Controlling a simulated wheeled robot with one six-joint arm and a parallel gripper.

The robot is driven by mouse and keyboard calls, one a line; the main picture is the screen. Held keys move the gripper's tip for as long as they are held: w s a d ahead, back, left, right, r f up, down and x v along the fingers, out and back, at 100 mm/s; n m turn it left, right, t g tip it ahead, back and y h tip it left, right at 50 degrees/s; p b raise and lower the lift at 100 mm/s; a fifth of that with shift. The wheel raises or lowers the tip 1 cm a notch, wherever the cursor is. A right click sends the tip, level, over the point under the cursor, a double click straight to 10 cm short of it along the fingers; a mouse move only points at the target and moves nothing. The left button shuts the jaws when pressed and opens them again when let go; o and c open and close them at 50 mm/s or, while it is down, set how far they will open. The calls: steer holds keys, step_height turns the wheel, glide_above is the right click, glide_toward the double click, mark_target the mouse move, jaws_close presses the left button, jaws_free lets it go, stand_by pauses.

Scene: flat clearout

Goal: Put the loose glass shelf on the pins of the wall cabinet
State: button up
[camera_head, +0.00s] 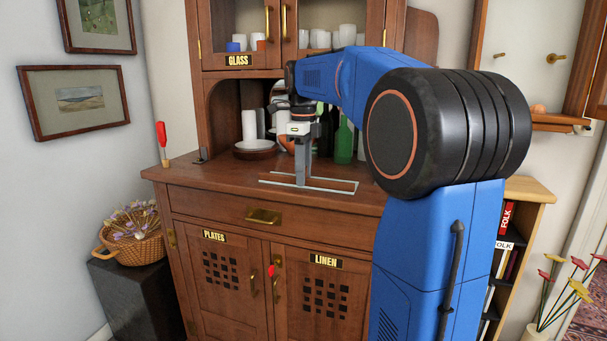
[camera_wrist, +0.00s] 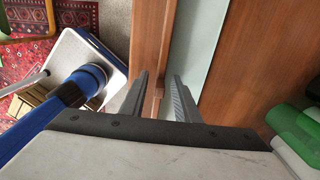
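The loose glass shelf (camera_head: 335,190) is a thin clear pane with pale edges, lying flat on the brown sideboard top. In the wrist view it is a pale green strip (camera_wrist: 196,48) running away from me. My gripper (camera_head: 301,183) points down at the shelf's front part. In the wrist view my gripper (camera_wrist: 158,80) is open, one finger over the shelf and the other beyond its left edge. Whether the fingers touch the glass cannot be told. An open-fronted wooden wall cabinet (camera_head: 478,38) hangs at the right, with brass pins (camera_head: 555,58) inside; my arm hides part of it.
The sideboard (camera_head: 185,178) holds white dishes (camera_head: 254,146), a green bottle (camera_head: 344,143) and a red-handled tool (camera_head: 162,140). Its upper glazed cupboard stands above. A bookcase (camera_head: 530,190) and a flower vase (camera_head: 537,333) stand at the right, a basket (camera_head: 135,240) at the left.

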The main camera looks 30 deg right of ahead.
step_height(320, 180, up, 12)
stand_by(0.5)
steer(key=s+a+f+n+t, duration=0.1)
steer(key=s+a+f+n, duration=0.5)
steer(key=s+f+n, duration=0.4)
steer(key=s+a+f+n+t, duration=0.2)
steer(key=s+a+f+n, duration=0.5)
steer(key=s+f+n, duration=0.4)
steer(key=shift+s+a+f+t, duration=0.15)
steer(key=shift+s+f+t, duration=0.1)
steer(key=shift+f+t, duration=0.1)
steer(key=shift+o, duration=0.7)
steer(key=s+a+f+n+t, duration=0.1)
steer(key=s+a+f+n, duration=0.1)
steer(key=s+f+n, duration=0.5)
step_height(320, 180, down, 4)
steer(key=shift+r, duration=0.1)
